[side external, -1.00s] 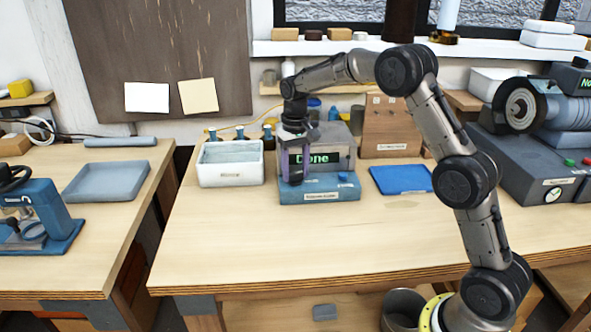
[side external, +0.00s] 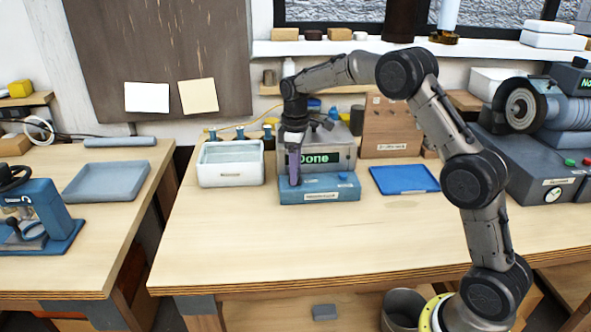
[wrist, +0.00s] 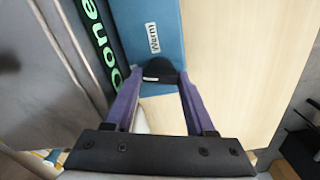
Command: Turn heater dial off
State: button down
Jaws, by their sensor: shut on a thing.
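The heater is a blue base (side external: 330,190) with a grey box (side external: 338,148) behind it whose green display (side external: 318,158) reads "Done". In the wrist view a black dial (wrist: 160,71) sits at the end of the blue base (wrist: 150,15), close to the label "Warm". My gripper (side external: 294,183) points down at the left part of the base, in front of the display. Its purple fingers (wrist: 157,82) are shut on the black dial. In the side view the fingers hide the dial.
A white bin (side external: 230,175) stands left of the heater. A blue mat (side external: 405,180) lies to its right, before a wooden box (side external: 390,128). Dark-capped bottles (side external: 240,133) stand behind the bin. The front of the bench (side external: 330,240) is clear.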

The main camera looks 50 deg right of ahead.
jog(key=shift+n, duration=1.5)
jog(key=shift+r, duration=0.1)
jog(key=shift+c, duration=1.2)
grip_release()
